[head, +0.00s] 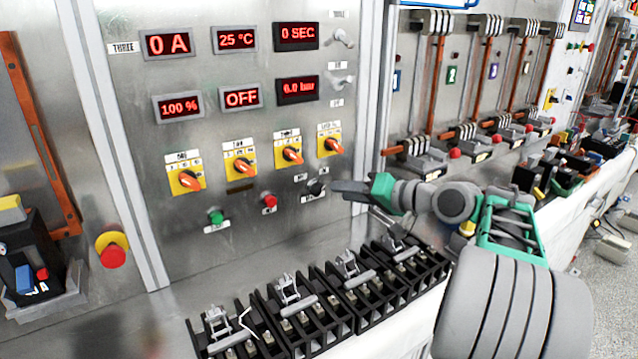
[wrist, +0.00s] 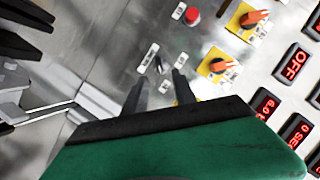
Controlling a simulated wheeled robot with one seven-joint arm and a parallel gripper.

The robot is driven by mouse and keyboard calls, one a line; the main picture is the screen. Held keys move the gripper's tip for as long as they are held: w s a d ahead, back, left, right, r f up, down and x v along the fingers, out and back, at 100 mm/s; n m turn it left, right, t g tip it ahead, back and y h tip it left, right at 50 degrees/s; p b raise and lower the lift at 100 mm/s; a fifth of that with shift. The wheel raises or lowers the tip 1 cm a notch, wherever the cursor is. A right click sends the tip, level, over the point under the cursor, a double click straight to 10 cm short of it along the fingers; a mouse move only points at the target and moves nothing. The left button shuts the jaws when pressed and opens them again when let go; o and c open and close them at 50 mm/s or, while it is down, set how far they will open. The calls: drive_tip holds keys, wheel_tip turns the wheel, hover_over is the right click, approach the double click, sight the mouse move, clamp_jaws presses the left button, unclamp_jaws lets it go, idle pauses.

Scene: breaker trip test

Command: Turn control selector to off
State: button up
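The control selector is most likely the small black knob (head: 315,187) at the lower right of the metal panel, with small white labels around it. In the wrist view the dark knob (wrist: 158,65) shows just beyond and between my fingertips; its pointing direction is too small to tell. My gripper (head: 337,187) reaches in from the right, close to the knob. In the wrist view my gripper (wrist: 159,79) has its two fingers apart with nothing between them. I cannot tell whether a fingertip touches the knob.
Orange selectors on yellow plates (head: 186,180) line the panel above. A red button (head: 269,200) and a green button (head: 216,216) sit left of the knob. A display (head: 241,96) reads OFF. Black terminal blocks (head: 320,303) stand on the ledge below my arm.

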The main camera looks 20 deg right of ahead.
sight(322, 189)
drive_tip(key=x, duration=0.6)
drive_tip(key=shift+w+a+f, duration=0.15)
drive_tip(key=shift+w, duration=0.2)
clamp_jaws()
